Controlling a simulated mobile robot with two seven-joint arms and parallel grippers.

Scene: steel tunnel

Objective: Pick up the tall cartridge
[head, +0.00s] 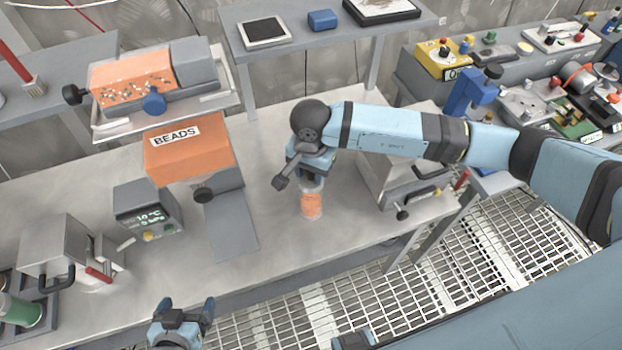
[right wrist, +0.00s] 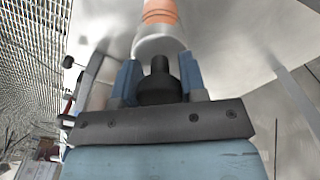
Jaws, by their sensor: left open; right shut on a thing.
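The tall cartridge, with an orange middle and a pale end, shows below my right gripper in the head view (head: 311,205). It is upright over the grey workbench, and I cannot tell whether its base touches the top. My right gripper (head: 309,178) is shut on its upper end, which the fingers partly hide. In the right wrist view the orange body (right wrist: 160,14) and pale end of the cartridge lie just beyond the two blue fingers (right wrist: 160,75). My left gripper (head: 183,312) is open and empty, low in the head view in front of the bench edge.
The orange BEADS box (head: 190,158) and a small display unit (head: 146,210) stand left of the cartridge. A grey box with a handle (head: 395,180) stands close on its right. The bench top (head: 285,235) in front is clear. A green cylinder (head: 20,310) sits far left.

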